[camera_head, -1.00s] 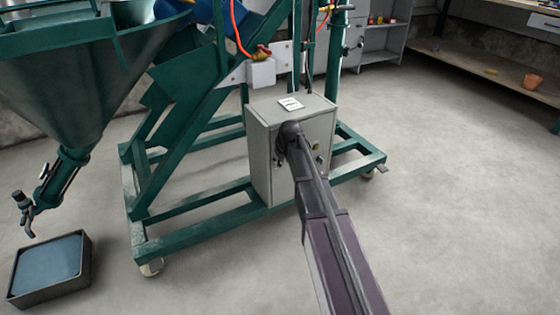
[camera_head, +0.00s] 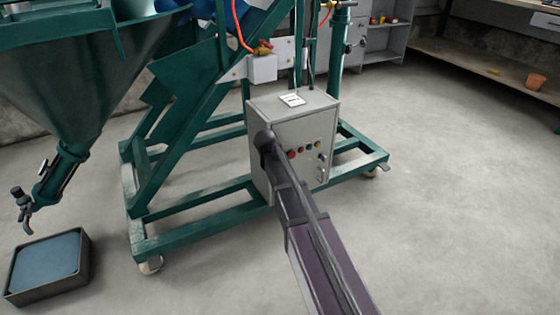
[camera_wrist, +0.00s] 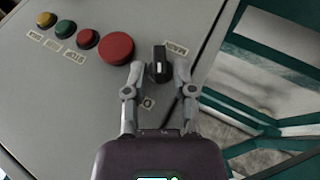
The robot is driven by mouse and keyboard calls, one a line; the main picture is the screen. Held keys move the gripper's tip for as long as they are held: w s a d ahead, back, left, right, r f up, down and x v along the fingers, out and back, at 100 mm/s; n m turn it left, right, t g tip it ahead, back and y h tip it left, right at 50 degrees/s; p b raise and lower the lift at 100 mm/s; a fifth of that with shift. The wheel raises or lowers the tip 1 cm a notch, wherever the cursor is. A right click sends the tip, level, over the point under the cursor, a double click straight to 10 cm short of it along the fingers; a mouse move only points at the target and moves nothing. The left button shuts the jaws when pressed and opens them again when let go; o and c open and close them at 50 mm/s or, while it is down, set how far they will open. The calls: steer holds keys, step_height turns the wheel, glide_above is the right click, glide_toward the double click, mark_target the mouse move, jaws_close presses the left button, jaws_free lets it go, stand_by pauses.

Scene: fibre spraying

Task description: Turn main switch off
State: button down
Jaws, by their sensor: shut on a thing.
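The main switch (camera_wrist: 160,55) is a small black knob with a white mark, on the grey panel in the wrist view. The white mark is on the knob's lower part in the picture. My gripper (camera_wrist: 160,72) has one finger on each side of the knob and is shut on it. A label (camera_wrist: 176,48) lies above right of the knob and a "0" label (camera_wrist: 147,103) below left. In the head view the switch and my fingertips are hidden behind my wrist at the front left edge of the control box (camera_head: 290,108).
A large red button (camera_wrist: 116,48) sits just left of the switch, with smaller red, green and yellow buttons (camera_wrist: 66,28) beyond. The box stands on a green wheeled frame (camera_head: 190,235) with a hopper (camera_head: 70,85). A blue-filled tray (camera_head: 45,265) lies left. Floor at right is clear.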

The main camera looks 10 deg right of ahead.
steer(key=t+h+b, duration=0.1)
steer(key=h+b, duration=0.1)
steer(key=b, duration=0.1)
steer(key=n+t+h+b, duration=0.1)
steer(key=h+b, duration=0.1)
steer(key=f+t+h+b, duration=0.1)
steer(key=h+b, duration=0.1)
steer(key=b, duration=0.1)
steer(key=shift+s+a+n+b, duration=0.1)
steer(key=shift+a+n+b, duration=0.25)
steer(key=shift+n, duration=0.05)
stand_by(0.3)
steer(key=c, duration=0.7)
jaws_free()
steer(key=shift+r+p, duration=0.25)
steer(key=shift+p, duration=0.45)
